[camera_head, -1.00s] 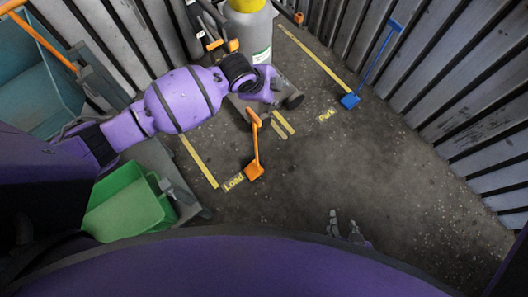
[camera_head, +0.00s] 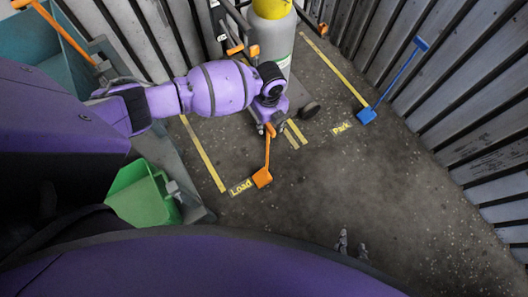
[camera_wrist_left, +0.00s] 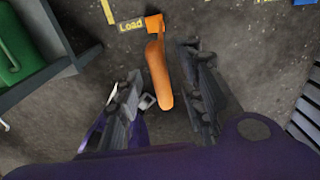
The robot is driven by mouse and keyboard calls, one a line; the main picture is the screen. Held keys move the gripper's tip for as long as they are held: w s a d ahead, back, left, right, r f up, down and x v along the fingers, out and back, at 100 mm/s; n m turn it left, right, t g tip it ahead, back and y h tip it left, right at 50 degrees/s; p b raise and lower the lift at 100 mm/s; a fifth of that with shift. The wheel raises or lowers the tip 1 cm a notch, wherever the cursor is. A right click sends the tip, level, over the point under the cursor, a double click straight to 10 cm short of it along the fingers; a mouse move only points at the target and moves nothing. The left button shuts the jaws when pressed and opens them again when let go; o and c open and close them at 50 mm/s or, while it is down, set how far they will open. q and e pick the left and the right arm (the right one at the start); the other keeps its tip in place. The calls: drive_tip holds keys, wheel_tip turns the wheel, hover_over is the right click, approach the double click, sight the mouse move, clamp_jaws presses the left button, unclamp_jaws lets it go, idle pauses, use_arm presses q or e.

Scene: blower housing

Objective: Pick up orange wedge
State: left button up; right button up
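The orange wedge (camera_head: 262,179) is a small block on the floor beside the yellow "Load" label, with a long handle rising from it. In the left wrist view the wedge (camera_wrist_left: 154,23) is at the top, and its thick handle points toward the camera. My left gripper (camera_head: 269,127) is at the upper end of the handle in the head view. In the left wrist view my left gripper (camera_wrist_left: 165,95) is open, with the handle between its fingers and gaps on both sides. My right gripper (camera_head: 352,246) shows low in the head view, its fingers apart and empty.
A blue wedge with a long handle (camera_head: 367,116) stands by the "Park" label near the right wall. A grey cylinder with a yellow top (camera_head: 270,35) stands behind my left arm. A green bin (camera_head: 143,198) is at left. The floor at centre right is clear.

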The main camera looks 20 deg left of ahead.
use_arm(q)
drive_tip(key=shift+f, duration=0.95)
drive_tip(key=shift+c, duration=0.4)
clamp_jaws()
drive_tip(key=shift+r, duration=0.1)
